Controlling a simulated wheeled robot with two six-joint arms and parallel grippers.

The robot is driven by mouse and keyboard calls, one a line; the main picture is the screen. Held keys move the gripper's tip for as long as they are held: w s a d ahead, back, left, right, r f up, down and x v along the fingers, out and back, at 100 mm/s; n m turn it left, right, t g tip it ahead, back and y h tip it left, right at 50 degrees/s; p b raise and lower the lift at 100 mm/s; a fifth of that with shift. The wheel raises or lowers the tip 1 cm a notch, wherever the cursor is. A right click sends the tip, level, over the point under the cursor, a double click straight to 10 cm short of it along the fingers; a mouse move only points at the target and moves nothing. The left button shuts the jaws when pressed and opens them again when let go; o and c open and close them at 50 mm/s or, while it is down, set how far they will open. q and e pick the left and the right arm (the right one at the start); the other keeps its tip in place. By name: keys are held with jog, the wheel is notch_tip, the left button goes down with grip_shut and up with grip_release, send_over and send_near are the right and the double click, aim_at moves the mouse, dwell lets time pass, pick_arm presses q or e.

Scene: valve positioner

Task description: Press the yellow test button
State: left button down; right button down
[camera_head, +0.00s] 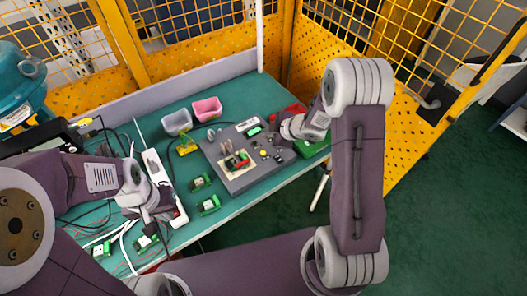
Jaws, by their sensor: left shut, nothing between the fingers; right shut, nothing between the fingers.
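The grey control panel (238,178) lies on the green table. It carries a small yellow button (263,153) among several small knobs and buttons near its right side, and a wired component on a pale plate at its lower left. My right gripper (285,129) is shut and empty, just above and to the right of the yellow button; from this view I cannot tell its height over the panel. My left gripper (149,226) is shut and empty over the left part of the table, well away from the panel.
A grey bin (177,123) and a pink bin (208,109) stand behind the panel. A white power strip (157,170), small green boards (209,205) and loose cables lie to the left. A yellow mesh fence (210,50) encloses the back and right.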

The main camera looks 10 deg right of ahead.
jog(key=b, duration=0.8)
send_over(265, 154)
notch_tip(265, 154, down, 8)
jog(key=shift+a+f, duration=0.1)
jog(key=shift+f+b, duration=0.3)
jog(key=shift+f, duration=0.05)
jog(key=shift+f, duration=0.1)
dwell(1.1)
jog(key=shift+f, duration=0.3)
